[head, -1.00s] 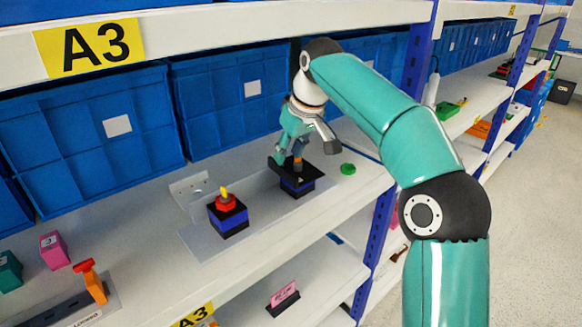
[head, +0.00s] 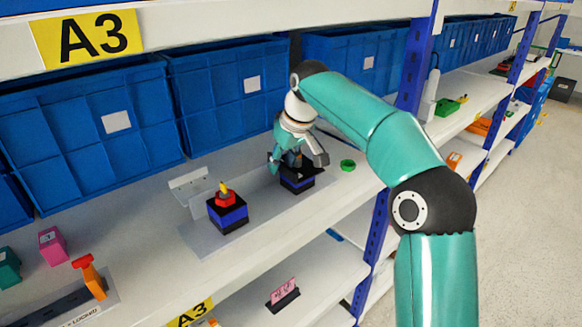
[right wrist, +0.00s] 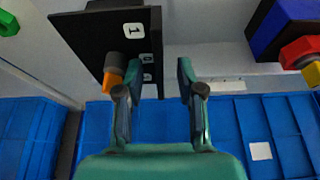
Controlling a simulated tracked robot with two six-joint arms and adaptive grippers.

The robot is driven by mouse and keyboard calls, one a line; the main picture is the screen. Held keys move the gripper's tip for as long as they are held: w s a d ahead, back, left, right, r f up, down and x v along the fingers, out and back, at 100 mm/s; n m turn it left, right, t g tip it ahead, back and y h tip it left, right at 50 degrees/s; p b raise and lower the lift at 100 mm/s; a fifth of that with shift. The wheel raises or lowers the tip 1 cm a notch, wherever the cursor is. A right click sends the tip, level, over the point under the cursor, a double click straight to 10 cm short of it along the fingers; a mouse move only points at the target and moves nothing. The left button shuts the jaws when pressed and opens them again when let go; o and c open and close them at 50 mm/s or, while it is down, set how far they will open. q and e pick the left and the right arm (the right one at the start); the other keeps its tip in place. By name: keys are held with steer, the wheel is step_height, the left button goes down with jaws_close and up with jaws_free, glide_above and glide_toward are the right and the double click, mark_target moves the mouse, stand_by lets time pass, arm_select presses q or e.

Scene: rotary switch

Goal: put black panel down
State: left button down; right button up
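The black panel (head: 312,171), with white number labels, sits on top of a blue and black box (head: 297,186) on the shelf. In the right wrist view the panel (right wrist: 85,35) carries a dark knob with an orange pointer (right wrist: 110,80). My right gripper (head: 284,163) is at the panel's back left side. The gripper partly hides the panel in the head view. My left gripper is not in view.
A second blue and black box (head: 228,216) with a red knob and yellow pointer stands left of the panel, on the grey plate (head: 200,240). A green ring (head: 347,165) lies to the right. Blue bins (head: 222,95) line the back.

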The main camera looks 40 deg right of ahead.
steer(key=shift+f, duration=0.15)
stand_by(0.3)
jaws_close()
